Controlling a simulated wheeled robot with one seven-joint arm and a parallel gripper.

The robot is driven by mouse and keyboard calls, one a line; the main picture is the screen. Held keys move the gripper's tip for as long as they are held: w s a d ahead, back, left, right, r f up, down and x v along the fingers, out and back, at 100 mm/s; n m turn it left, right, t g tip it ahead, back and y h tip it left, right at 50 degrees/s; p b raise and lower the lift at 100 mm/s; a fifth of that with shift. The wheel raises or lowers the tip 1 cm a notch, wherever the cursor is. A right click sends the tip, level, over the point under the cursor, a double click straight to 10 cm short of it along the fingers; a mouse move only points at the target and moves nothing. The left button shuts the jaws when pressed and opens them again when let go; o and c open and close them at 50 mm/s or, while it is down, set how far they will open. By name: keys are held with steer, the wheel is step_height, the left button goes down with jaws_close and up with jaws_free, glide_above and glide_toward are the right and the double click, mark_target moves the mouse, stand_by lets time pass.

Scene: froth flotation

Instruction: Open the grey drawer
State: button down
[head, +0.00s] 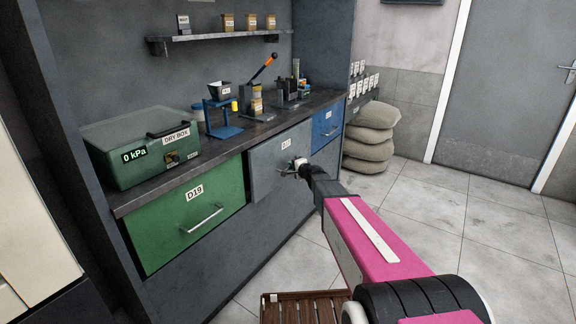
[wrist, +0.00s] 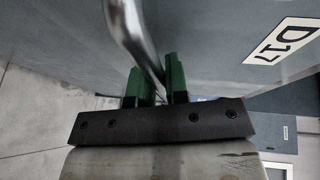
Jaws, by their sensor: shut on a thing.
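The grey drawer (head: 265,172) is the middle front under the counter, between a green and a blue drawer. Its label reads D17 in the wrist view, where the drawer front (wrist: 225,45) fills the upper right. I see no clear gap at its edges in the head view.
The green drawer (head: 170,223), labelled D19, is left of the grey one; the blue drawer (head: 326,128) is right. A wooden slatted item (head: 290,309) is on the floor below my arm. Stacked sacks (head: 368,138) stand beyond the counter. The tiled floor (head: 420,205) at right is clear.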

steer(key=s+d, duration=1.5)
steer(key=d, duration=0.5)
steer(key=shift+s+d, duration=0.15)
steer(key=shift+s, duration=0.25)
steer(key=c, duration=1.1)
jaws_free()
steer(key=v, duration=1)
steer(key=shift+s+d+r, duration=0.1)
steer(key=shift+s+d, duration=0.1)
steer(key=shift+s, duration=0.15)
